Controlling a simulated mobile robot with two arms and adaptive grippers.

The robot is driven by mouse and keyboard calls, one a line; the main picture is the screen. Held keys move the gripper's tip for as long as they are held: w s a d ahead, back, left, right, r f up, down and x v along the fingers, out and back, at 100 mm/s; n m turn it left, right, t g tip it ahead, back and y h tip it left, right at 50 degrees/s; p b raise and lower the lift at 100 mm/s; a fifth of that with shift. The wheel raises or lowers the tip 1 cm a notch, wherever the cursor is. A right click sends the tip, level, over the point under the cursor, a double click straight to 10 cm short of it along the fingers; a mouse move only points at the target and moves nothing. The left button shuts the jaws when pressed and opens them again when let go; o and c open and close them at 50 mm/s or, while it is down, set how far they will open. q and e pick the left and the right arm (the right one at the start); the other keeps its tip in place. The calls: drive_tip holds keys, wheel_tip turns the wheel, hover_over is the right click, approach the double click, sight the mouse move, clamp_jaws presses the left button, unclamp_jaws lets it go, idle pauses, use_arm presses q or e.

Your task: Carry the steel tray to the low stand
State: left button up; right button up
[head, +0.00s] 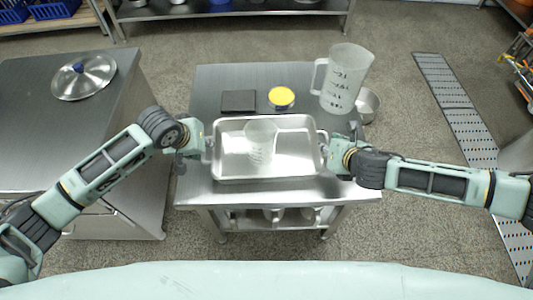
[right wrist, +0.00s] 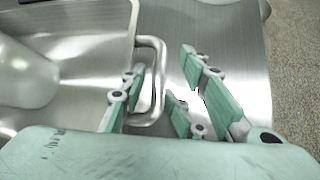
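The steel tray (head: 235,177) sits on a steel table (head: 300,197) in front of me, with a translucent cup (head: 260,138) inside it. My left gripper (head: 206,147) is at the tray's left handle; its fingers are too small to read. My right gripper (head: 326,146) is at the right handle. In the right wrist view, the right gripper (right wrist: 160,100) has its fingers apart, with the looped tray handle (right wrist: 158,75) between them and a gap on the right side. I cannot tell which surface is the low stand.
A large measuring jug (head: 345,78), a steel bowl (head: 368,104), a yellow-topped container (head: 281,98) and a dark square plate (head: 239,101) stand behind the tray. A steel bench (head: 60,140) at left holds a lid (head: 84,77). A floor grate (head: 465,125) runs at right.

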drive_tip(key=shift+s+a+f+g, duration=0.3)
drive_tip(key=shift+s+f, duration=0.15)
drive_tip(key=shift+s, duration=0.05)
use_arm(q)
drive_tip(key=v, duration=0.7)
drive_tip(key=shift+r, duration=0.2)
use_arm(e)
drive_tip(key=shift+w+d+r+v, duration=0.1)
drive_tip(key=shift+v, duration=1.25)
drive_tip(key=shift+w+d+r+v, duration=0.1)
drive_tip(key=shift+w+v, duration=0.05)
drive_tip(key=shift+v, duration=1.15)
drive_tip(key=shift+w+d+r+v, duration=0.1)
drive_tip(key=shift+v, duration=1.25)
use_arm(q)
drive_tip(key=shift+s, duration=0.1)
drive_tip(key=shift+s, duration=0.1)
